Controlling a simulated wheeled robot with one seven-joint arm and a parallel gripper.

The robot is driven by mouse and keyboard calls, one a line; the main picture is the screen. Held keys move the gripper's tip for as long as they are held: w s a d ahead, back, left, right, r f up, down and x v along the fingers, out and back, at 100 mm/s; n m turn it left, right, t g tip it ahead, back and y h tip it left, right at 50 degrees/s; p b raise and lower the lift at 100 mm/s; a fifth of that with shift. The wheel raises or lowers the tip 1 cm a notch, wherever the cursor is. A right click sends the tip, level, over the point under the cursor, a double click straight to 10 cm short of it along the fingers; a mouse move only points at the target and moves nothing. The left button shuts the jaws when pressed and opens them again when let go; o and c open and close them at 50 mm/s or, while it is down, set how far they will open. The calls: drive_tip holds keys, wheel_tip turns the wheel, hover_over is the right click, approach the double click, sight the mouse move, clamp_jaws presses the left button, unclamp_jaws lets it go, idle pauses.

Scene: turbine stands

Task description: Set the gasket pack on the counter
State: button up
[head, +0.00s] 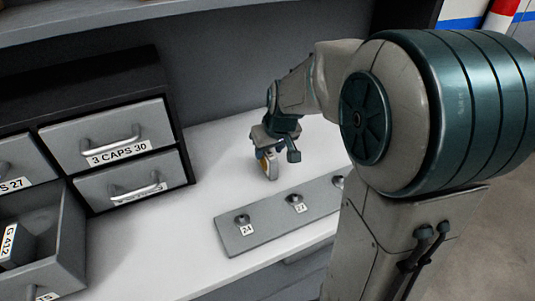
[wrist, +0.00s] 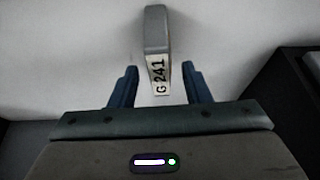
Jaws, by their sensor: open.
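A grey pack with a white label reading "G 241" (wrist: 157,40) stands out between my fingers in the wrist view. My gripper (wrist: 160,71) is open, with a gap visible on both sides of the pack. In the head view my gripper (head: 274,152) is low over the white counter (head: 222,150).
A grey plate (head: 262,226) with several labelled knobs lies in front of my gripper. A dark drawer cabinet (head: 178,130) stands at left. Its open drawer (head: 68,235) holds a dark labelled pack (head: 18,243). The counter between cabinet and plate is clear.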

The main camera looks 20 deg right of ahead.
drive_tip(key=a+v, duration=0.1)
drive_tip(key=v, duration=0.7)
drive_tip(key=s+f+m+g, duration=0.1)
drive_tip(key=s+f, duration=0.1)
drive_tip(key=s, duration=0.6)
drive_tip(key=s+f+m, duration=0.1)
drive_tip(key=s+f, duration=0.1)
drive_tip(key=s, duration=0.7)
drive_tip(key=shift+f+g+h, duration=0.4)
